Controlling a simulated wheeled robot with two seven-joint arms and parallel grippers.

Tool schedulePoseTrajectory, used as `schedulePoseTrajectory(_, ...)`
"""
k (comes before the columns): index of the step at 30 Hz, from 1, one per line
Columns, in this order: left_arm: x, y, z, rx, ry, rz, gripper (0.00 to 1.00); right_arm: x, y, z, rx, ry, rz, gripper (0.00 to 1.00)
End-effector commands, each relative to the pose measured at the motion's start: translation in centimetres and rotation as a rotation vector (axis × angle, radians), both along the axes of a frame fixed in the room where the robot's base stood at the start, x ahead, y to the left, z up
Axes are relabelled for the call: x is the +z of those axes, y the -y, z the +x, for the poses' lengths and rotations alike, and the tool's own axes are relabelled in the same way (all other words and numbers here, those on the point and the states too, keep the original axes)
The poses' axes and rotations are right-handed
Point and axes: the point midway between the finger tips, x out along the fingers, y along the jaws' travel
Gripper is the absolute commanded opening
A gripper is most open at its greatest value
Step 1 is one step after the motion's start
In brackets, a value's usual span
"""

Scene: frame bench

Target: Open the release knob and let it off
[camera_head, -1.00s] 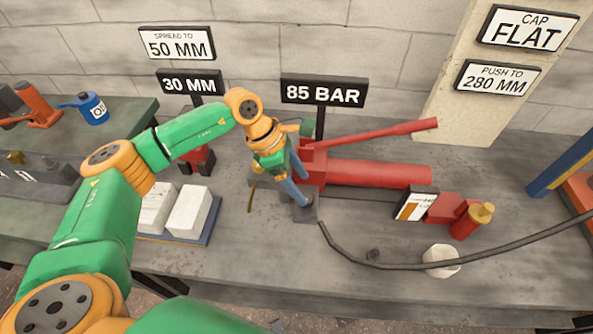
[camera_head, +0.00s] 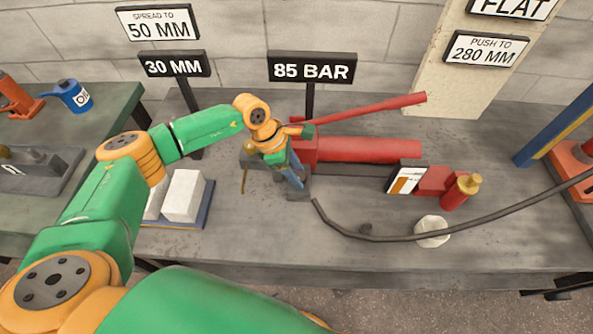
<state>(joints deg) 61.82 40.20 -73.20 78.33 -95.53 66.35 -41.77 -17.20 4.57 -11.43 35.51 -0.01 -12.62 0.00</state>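The red hand pump (camera_head: 368,149) lies on the bench below the 85 BAR sign (camera_head: 312,68), its long red handle (camera_head: 372,107) slanting up to the right. My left gripper (camera_head: 298,183) points down at the pump's left end, by a dark grey block (camera_head: 300,193). Its blue fingers overlap the block in the picture. I cannot tell whether they touch anything or are open. The release knob is not clearly visible; the gripper and wrist cover that end of the pump. A thin brass-coloured piece (camera_head: 244,180) shows just left of the gripper. My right gripper is out of view.
A black hose (camera_head: 465,223) curves across the bench front, past a whitish block (camera_head: 432,231). A gauge display (camera_head: 405,178) and red fitting with a brass cap (camera_head: 462,190) stand to the right. White blocks (camera_head: 183,195) lie left on a blue tray.

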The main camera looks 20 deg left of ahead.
Motion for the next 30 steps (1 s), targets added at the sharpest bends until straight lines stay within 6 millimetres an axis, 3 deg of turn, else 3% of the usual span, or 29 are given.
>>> schedulePoseTrajectory(1, 0.0, 0.0, 0.0, 0.0, -0.001, -0.001, 0.14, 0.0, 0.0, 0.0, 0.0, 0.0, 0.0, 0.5)
schedulePoseTrajectory(3, 0.0, 0.0, 0.0, 0.0, -0.001, -0.001, 0.0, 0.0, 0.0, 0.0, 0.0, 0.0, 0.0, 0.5)
schedulePoseTrajectory(14, 0.1, 0.1, -0.1, 0.063, -0.003, -0.002, 0.0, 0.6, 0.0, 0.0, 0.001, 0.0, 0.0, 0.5)
schedulePoseTrajectory(30, 0.2, 0.2, -0.3, 0.52, 0.0, -0.002, 0.0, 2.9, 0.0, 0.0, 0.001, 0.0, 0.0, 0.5)
